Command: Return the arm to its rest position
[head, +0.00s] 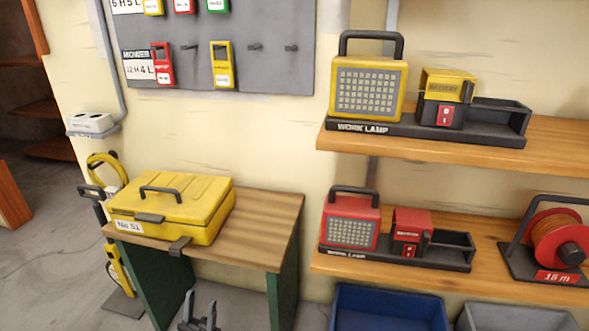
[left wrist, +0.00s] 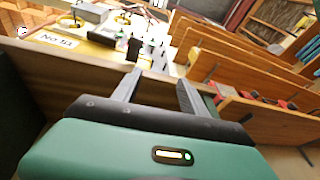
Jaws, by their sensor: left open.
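My left gripper (head: 199,312) shows at the bottom edge of the head view, in front of the small wooden table (head: 262,228) and below its top. Its two grey fingers stand apart and point up, with nothing between them. In the left wrist view the gripper (left wrist: 157,88) is also open and empty, with a wooden edge close behind the fingers. Most of the left arm is out of the head view. My right gripper is not in view.
A shut yellow case (head: 175,205) sits on the table, its front latch hanging over the edge. Shelves at right hold a yellow work lamp (head: 368,88), a red work lamp (head: 352,222) and a cable reel (head: 560,240). A blue bin (head: 388,310) stands below.

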